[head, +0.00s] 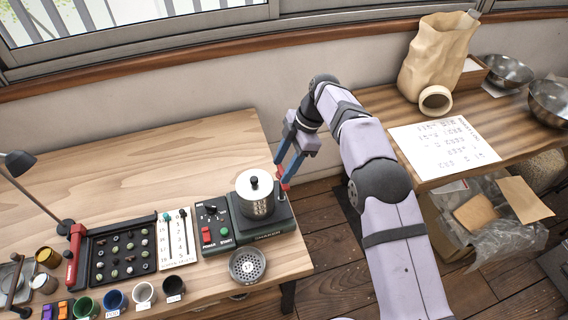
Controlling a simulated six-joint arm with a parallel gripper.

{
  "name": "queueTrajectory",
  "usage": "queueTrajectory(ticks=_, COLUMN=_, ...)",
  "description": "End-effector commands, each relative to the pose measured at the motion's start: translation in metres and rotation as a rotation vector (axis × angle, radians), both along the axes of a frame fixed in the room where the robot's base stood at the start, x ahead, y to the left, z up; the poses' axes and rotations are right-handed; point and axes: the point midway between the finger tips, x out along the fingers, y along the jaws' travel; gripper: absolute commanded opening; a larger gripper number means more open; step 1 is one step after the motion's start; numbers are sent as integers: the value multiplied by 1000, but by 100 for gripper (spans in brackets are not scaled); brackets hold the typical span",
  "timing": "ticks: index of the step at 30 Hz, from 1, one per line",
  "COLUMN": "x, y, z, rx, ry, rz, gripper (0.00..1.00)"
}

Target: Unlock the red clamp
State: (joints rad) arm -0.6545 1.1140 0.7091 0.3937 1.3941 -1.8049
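The red clamp (74,254) stands at the left edge of a black tray (92,281) on the left part of the wooden bench. A dark bar (120,224) runs from near its top along the tray's far edge. I cannot tell from this view whether the clamp is locked. My gripper (281,176) has blue fingers with red tips and hangs near the bench's right edge, behind and right of the silver canister. It is far from the clamp, its fingers look apart, and I see nothing between them.
A silver canister (256,196) sits on a dark machine (268,224) between my gripper and the tray. A switch panel (213,225) and white card (176,240) lie nearer the tray. Small cups (145,292) line the front; a lamp (20,163) stands left. The bench's back is clear.

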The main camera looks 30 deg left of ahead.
Motion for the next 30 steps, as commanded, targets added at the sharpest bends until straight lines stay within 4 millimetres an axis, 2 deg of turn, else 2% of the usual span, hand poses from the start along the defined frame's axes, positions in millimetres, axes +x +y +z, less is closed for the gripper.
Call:
queueTrajectory(ticks=14, x=3, y=-1, z=6, rx=2, ry=-2, rz=-3, gripper=55)
queueTrajectory(ticks=30, x=18, y=-17, z=61, rx=1, ry=-1, rz=-3, gripper=55)
